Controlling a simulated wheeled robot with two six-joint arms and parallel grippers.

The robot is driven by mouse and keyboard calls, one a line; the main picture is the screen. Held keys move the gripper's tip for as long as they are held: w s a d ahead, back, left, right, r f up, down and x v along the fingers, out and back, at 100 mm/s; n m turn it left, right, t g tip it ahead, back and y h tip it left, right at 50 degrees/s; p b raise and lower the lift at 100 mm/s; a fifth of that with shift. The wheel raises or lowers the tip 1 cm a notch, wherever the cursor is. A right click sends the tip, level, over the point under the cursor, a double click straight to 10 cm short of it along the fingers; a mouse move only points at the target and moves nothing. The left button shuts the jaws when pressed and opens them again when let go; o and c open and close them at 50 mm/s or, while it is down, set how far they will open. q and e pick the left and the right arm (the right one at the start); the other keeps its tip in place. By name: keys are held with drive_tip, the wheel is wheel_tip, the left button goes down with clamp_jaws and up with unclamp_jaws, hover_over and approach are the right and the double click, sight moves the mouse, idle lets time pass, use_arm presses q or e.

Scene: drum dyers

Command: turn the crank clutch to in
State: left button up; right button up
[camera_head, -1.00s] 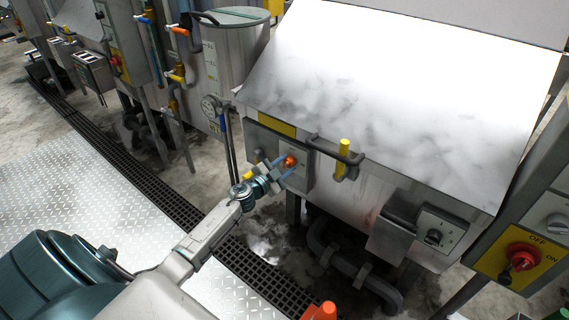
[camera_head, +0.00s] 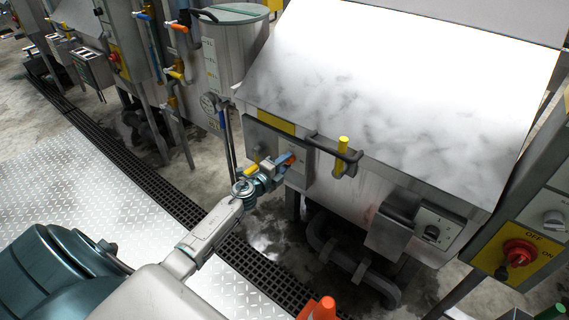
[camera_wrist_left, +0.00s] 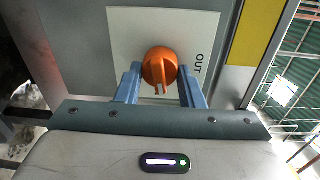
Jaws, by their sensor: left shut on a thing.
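The crank clutch knob is an orange rotary handle (camera_head: 290,158) on a grey control box (camera_head: 268,140) at the left front of the steel machine. In the left wrist view the orange knob (camera_wrist_left: 159,68) sits on a pale plate (camera_wrist_left: 135,28) with the word OUT printed to its right. My left gripper (camera_head: 281,165) is shut on the knob. Its blue fingers (camera_wrist_left: 160,80) stand on either side of it in the wrist view. Any IN marking is hidden or out of view. My right gripper is not in view.
A yellow-handled lever (camera_head: 342,157) on a dark bracket stands right of the knob. Further right are a box with a black dial (camera_head: 431,232) and a red switch on a yellow plate (camera_head: 519,251). A drain grate (camera_head: 150,180) crosses the floor below.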

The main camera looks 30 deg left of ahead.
use_arm(q)
drive_tip(key=shift+f+m, duration=0.1)
drive_tip(key=shift+m, duration=0.8)
drive_tip(key=o, duration=0.8)
drive_tip(key=shift+o, duration=0.9)
drive_tip(key=s+b, duration=0.3)
drive_tip(key=s, duration=0.7)
drive_tip(key=shift+s+a+r, duration=0.25)
drive_tip(key=shift+s+a, duration=0.15)
